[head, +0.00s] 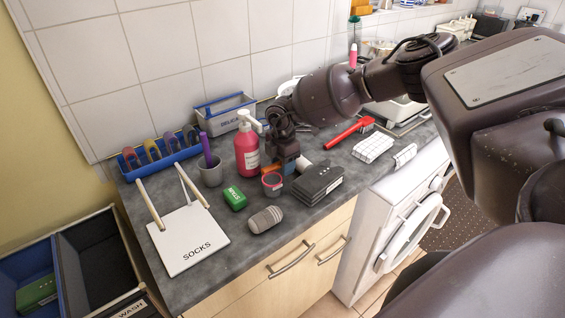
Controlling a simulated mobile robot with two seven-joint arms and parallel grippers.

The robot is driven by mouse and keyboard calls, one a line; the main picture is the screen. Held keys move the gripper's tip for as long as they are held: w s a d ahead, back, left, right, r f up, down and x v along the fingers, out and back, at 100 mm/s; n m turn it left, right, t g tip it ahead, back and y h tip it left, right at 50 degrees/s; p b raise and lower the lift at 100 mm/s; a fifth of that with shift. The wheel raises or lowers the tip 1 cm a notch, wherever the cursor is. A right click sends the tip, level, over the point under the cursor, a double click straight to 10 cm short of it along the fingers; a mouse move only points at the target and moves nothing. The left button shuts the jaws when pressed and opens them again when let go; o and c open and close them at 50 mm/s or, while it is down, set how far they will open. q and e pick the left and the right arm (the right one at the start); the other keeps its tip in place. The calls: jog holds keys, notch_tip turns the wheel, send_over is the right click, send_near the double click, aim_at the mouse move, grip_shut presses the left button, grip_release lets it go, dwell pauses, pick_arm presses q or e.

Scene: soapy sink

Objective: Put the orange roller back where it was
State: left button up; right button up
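The orange roller (268,169) shows only as a small orange patch on the counter side of my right gripper. A pale rounded piece beside the gripper on its right may be part of it. My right gripper (287,166) points down just over the counter, between the red pump bottle (247,152) and the dark grey folded case (318,184). It is at the roller and covers most of it. Its fingertips are hidden, so I cannot tell whether they are closed on the roller or whether it touches the counter. My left gripper is out of view.
Near the gripper stand a small red-and-grey tin (272,186), a green box (235,197), a grey brush-like object (265,219) and a grey cup (210,174). A white SOCKS board (190,243) lies at left. A red tool (345,132) and white checked cloth (373,147) lie right.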

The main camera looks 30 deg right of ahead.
jog(key=shift+f+b, duration=0.2)
jog(key=shift+b, duration=0.4)
jog(key=r, duration=1.1)
jog(key=shift+d+r, duration=0.1)
jog(key=shift+d, duration=0.15)
